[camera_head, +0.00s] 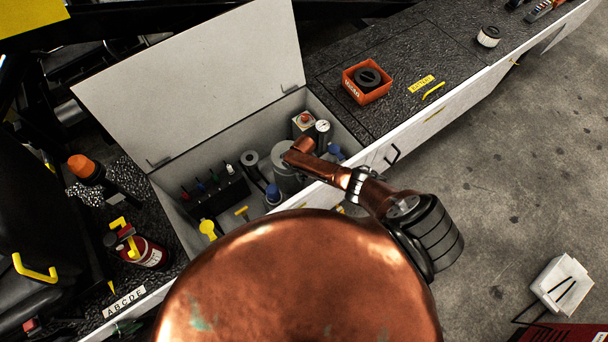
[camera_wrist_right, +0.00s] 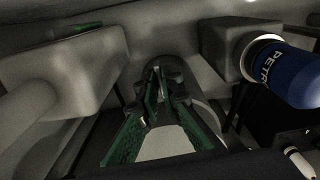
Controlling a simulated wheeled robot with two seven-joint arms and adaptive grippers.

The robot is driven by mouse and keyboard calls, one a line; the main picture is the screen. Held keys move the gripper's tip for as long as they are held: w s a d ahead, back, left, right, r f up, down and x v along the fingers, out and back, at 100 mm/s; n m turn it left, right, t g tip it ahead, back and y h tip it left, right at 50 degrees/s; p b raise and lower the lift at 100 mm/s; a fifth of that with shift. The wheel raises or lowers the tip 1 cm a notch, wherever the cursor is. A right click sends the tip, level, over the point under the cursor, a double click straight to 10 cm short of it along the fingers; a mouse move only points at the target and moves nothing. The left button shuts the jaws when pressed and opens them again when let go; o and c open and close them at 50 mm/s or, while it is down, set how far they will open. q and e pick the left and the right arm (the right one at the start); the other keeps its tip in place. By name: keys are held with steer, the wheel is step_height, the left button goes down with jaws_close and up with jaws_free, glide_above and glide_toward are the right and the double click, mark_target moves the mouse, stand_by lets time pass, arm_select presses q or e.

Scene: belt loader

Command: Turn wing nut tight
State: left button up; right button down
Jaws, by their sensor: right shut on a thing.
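My right arm reaches over the open white compartment (camera_head: 230,215) in the head view, its far end above a grey cylinder (camera_head: 284,172). Its fingers are hidden there. In the right wrist view the green-padded fingers of my right gripper (camera_wrist_right: 157,95) converge on a small dark part, which I take for the wing nut (camera_wrist_right: 156,70). The gripper is shut on it. Its wings and how far it is turned are too dark and covered to tell. My left gripper is in neither view.
Another grey block (camera_wrist_right: 65,65) is at the left. The raised lid (camera_head: 190,80) stands behind the compartment. A red tray (camera_head: 367,82) sits on the black deck.

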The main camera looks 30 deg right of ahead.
steer(key=shift+m, duration=0.7)
steer(key=c, duration=2.4)
jaws_free()
step_height(320, 180, up, 12)
steer(key=shift+r, duration=0.1)
